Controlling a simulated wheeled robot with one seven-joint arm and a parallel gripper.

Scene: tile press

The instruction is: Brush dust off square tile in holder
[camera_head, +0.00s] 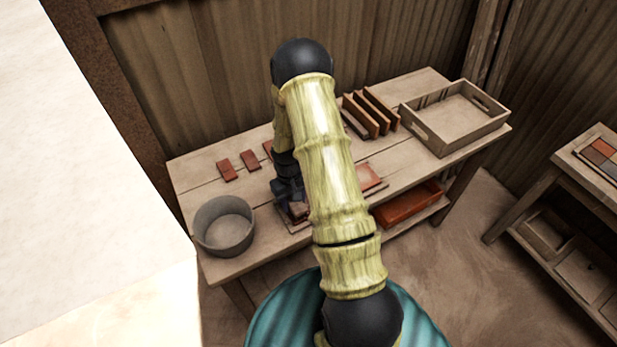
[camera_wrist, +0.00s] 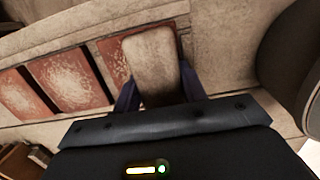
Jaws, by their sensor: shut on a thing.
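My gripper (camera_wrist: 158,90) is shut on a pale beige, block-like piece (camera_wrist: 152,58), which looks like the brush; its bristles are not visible. In the wrist view, a reddish dusty tile (camera_wrist: 108,58) is partly hidden behind the brush. Two more reddish tiles with pale dust patches, a middle one (camera_wrist: 72,78) and a left one (camera_wrist: 20,95), lie in line to its left. In the head view, my gripper (camera_head: 292,200) is low over the front of the table, above a small wooden holder (camera_head: 297,224) that it mostly hides. I cannot tell whether the brush touches anything.
A grey bucket (camera_head: 224,226) stands left of my gripper. Red tiles (camera_head: 227,170) lie behind it. A flat red tile (camera_head: 368,177), upright boards (camera_head: 377,108) and a wooden tray (camera_head: 435,141) are to the right. An orange-red tray (camera_head: 405,207) sits on the lower shelf.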

